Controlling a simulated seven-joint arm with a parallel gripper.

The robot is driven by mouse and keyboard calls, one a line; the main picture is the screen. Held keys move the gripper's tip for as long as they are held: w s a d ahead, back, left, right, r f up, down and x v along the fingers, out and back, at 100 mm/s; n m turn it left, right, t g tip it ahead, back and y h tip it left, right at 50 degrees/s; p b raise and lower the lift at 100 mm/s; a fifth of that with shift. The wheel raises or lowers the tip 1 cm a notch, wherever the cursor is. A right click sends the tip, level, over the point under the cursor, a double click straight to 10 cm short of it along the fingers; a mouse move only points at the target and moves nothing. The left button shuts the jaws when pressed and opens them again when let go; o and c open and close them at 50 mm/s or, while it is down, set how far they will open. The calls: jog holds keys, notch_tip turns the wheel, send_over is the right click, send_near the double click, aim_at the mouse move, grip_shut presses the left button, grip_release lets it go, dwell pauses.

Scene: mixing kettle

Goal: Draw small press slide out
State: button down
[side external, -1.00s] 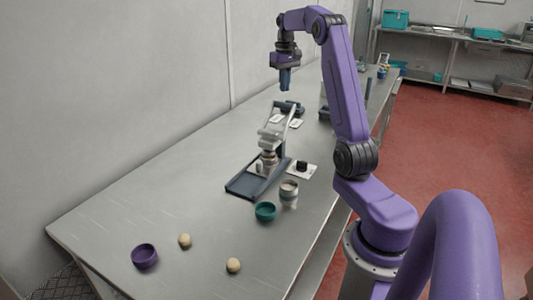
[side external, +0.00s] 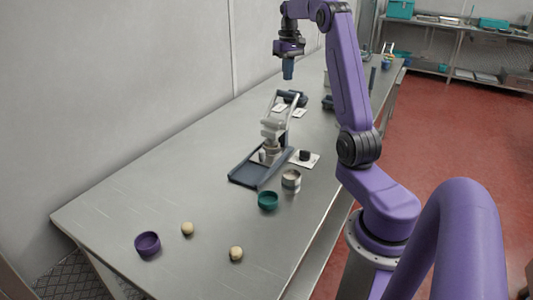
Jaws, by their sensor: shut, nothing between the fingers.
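The small press (side external: 273,130) stands on the steel table in the side external view, with a light grey frame and a dark lever handle at its top. Its slide (side external: 249,172), a dark blue flat tray-like base, extends from under the press toward the lower left. A small light cylindrical piece (side external: 263,156) shows at the press's foot. My gripper (side external: 288,75) is shut and empty, pointing down, high above the table and above the back of the press. It is apart from the press and the slide.
A teal bowl (side external: 268,200) and a metal cup (side external: 291,181) stand in front of the press. A white card with a black knob (side external: 304,156) lies to its right. A purple bowl (side external: 148,243) and two dough balls (side external: 187,229) sit at the front. The table's left side is clear.

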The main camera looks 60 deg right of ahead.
jog(key=c, duration=1)
grip_release()
jog(key=shift+r, duration=0.15)
jog(key=shift+c, duration=0.2)
jog(key=shift+r, duration=0.4)
notch_tip(320, 180, up, 4)
jog(key=m, duration=1.2)
send_over(262, 151)
notch_tip(262, 151, down, 18)
jog(key=shift+f, duration=0.2)
jog(key=shift+w+f, duration=0.1)
jog(key=shift+f, duration=4.05)
jog(key=shift+d, duration=0.1)
